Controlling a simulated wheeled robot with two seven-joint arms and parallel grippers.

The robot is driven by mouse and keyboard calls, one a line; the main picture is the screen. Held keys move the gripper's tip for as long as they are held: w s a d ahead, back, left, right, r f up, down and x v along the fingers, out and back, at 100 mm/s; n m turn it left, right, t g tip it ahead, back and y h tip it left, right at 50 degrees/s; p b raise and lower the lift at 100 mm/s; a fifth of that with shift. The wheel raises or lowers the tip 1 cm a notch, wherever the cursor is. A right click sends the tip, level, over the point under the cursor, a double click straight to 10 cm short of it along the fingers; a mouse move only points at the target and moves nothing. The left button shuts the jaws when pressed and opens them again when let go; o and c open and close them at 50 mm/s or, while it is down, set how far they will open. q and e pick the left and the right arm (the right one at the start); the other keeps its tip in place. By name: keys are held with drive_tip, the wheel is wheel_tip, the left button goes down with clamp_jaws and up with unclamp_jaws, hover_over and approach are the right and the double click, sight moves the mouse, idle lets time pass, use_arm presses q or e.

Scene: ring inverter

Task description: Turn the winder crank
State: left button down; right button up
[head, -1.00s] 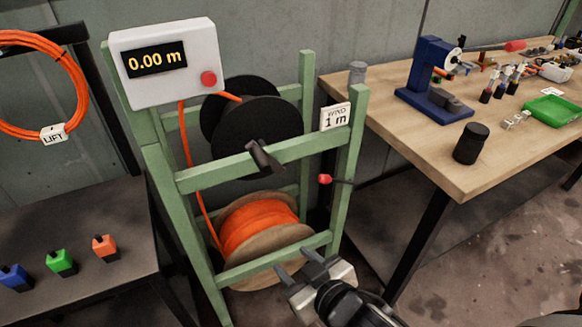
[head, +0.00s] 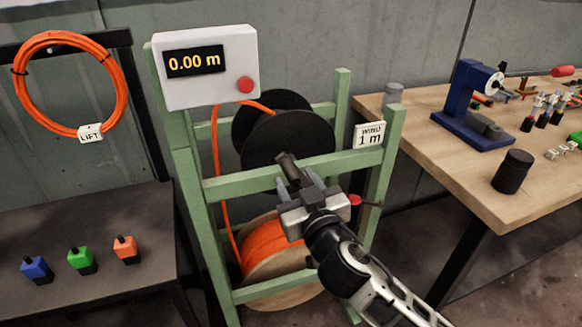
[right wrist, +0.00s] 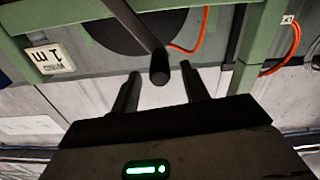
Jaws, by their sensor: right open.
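The winder is a green frame (head: 245,184) with a black take-up reel (head: 300,138) at the top. Its dark crank (head: 287,162) sticks out in front of the upper crossbar. My right gripper (head: 297,179) is open at the crank, its fingers pointing up at it. In the right wrist view the crank's handle end (right wrist: 160,76) appears between the two fingertips (right wrist: 160,80), with a gap on each side. Whether the fingers reach fully around the handle, I cannot tell. The meter box (head: 205,75) reads 0.00 m. My left gripper is out of view.
An orange cable (head: 217,170) runs from the lower wooden spool (head: 262,284) up to the reel. A sign (head: 369,135) reads 1 m. A red-tipped lever (head: 356,200) is on the right post. A workbench (head: 440,160) stands right, a dark table (head: 90,220) left.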

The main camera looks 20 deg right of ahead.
sight(291, 172)
drive_tip(key=shift+w+a, duration=0.1)
drive_tip(key=shift+w, duration=1.7)
clamp_jaws()
